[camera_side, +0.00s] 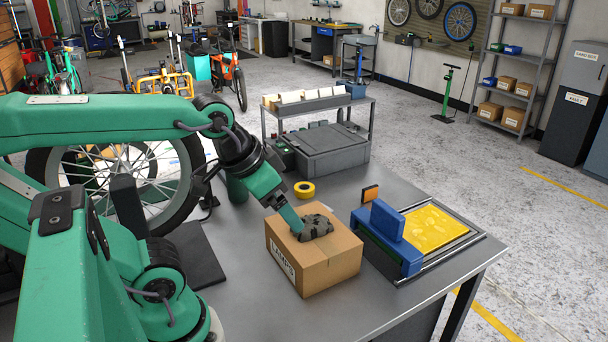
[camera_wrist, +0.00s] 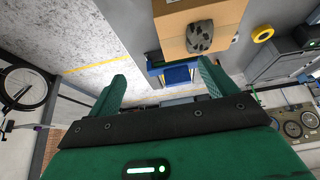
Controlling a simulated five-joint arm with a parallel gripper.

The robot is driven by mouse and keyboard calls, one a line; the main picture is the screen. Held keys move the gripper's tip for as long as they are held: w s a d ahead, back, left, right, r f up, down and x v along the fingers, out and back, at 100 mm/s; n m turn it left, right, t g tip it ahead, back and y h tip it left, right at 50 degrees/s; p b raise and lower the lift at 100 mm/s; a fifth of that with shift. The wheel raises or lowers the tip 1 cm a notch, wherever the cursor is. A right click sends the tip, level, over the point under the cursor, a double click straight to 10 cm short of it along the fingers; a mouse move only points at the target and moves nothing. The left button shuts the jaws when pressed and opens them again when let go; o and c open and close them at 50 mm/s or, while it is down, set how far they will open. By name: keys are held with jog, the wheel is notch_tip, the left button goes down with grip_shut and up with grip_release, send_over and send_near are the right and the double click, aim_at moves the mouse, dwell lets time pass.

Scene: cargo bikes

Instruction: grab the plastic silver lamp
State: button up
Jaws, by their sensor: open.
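A grey, lumpy object (camera_side: 316,227) lies on top of a closed cardboard box (camera_side: 318,264); it may be the silver lamp, but its shape is not clear enough to be sure. The box stands on the grey workbench and has a printed label on its left face. My green gripper (camera_side: 294,226) points down at the box top, close to the object's left side in the side view. In the wrist view my gripper (camera_wrist: 161,70) is open and its fingers are empty. The grey object (camera_wrist: 200,37) shows there beyond the fingertips, on the box (camera_wrist: 172,28).
A yellow tape roll (camera_side: 304,189) lies behind the box. A blue device with a yellow plate (camera_side: 432,228) stands to its right. A grey case (camera_side: 322,150) is at the back. The bench front (camera_side: 290,318) is clear.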

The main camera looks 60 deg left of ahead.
jog(key=shift+w, duration=0.1)
jog(key=w+a+f+n+g, duration=0.1)
jog(key=w+a+g, duration=0.1)
jog(key=w+a, duration=0.45)
jog(key=w+a+f+g, duration=0.1)
jog(key=w+a, duration=0.2)
jog(key=w, duration=0.6)
jog(key=w+a+f, duration=0.2)
jog(key=a+f, duration=0.2)
jog(key=w+a+f+n+g, duration=0.1)
jog(key=w+a+f, duration=0.2)
jog(key=a+f, duration=0.1)
jog(key=w+a+f+g, duration=0.1)
jog(key=w+a+f, duration=0.2)
jog(key=a+f, duration=0.2)
jog(key=shift+f, duration=0.25)
jog(key=shift+w+a+f+g, duration=0.15)
jog(key=shift+a+f+g, duration=0.15)
jog(key=shift+a+f, duration=0.2)
jog(key=shift+f, duration=3.9)
